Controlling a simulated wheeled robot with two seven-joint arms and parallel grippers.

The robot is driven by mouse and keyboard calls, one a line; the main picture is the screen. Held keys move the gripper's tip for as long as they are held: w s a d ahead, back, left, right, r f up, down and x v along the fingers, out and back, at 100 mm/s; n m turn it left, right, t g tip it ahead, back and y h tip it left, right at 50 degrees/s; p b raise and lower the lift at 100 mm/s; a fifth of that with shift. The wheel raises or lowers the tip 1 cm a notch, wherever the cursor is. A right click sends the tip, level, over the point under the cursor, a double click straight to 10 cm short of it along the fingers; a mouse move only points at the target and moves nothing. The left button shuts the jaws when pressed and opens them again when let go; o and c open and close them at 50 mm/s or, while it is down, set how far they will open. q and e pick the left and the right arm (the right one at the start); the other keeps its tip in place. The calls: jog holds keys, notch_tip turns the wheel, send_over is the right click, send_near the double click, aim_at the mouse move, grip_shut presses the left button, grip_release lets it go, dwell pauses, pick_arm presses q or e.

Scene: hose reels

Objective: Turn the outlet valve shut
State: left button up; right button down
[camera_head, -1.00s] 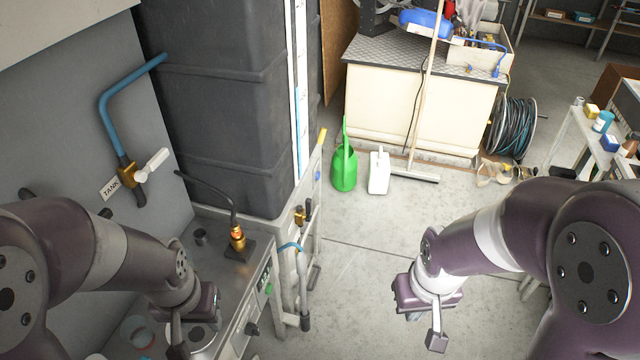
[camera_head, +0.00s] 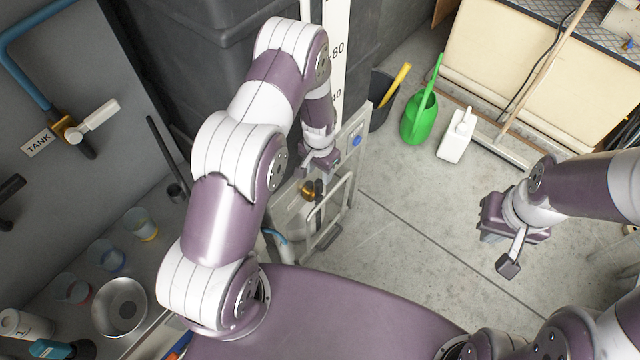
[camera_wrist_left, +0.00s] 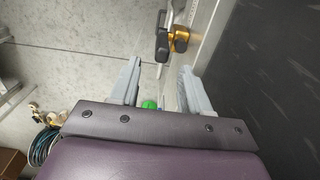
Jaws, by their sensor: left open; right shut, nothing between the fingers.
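A brass valve (camera_head: 308,190) with a dark lever sits low at the end of the bench, by the dark tank. My left gripper (camera_head: 314,174) is just above it, with its arm reaching across the middle of the head view. In the left wrist view the brass valve (camera_wrist_left: 181,37) and its dark lever (camera_wrist_left: 163,44) lie beyond the fingertips, apart from them. The left gripper (camera_wrist_left: 160,72) is open and empty there. Another brass valve (camera_head: 68,130) with a white handle is on the wall, beside a TANK label. My right gripper (camera_head: 508,264) is shut and empty over the floor.
A metal rail frame (camera_head: 330,208) stands close beside the lower valve. A green watering can (camera_head: 418,118), a white jug (camera_head: 456,136) and a broom (camera_head: 500,150) are on the floor beyond. Cups and a metal bowl (camera_head: 120,305) are on the bench. The middle floor is clear.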

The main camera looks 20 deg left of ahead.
aim_at(319, 181)
pick_arm(q)
notch_tip(319, 181, down, 7)
jog(key=shift+w+a+f+p, duration=0.15)
jog(key=shift+p, duration=0.2)
jog(key=shift+f, duration=0.8)
grip_shut()
jog(key=f+b, duration=0.1)
jog(key=b, duration=0.1)
jog(key=w+g+b, duration=0.1)
jog(key=b, duration=0.2)
jog(key=shift+w+d+f+g+y+b, duration=0.1)
jog(key=shift+d+f+g+y+b, duration=0.1)
jog(key=shift+f+g+y+b, duration=0.15)
jog(key=shift+w+d+r+g+y+b, duration=0.2)
jog(key=shift+w+r+g+b, duration=0.3)
jog(key=shift+b, duration=0.75)
jog(key=shift+w+d+r+g+y+b, duration=0.15)
jog(key=shift+g+b, duration=0.5)
jog(key=shift+b, duration=0.55)
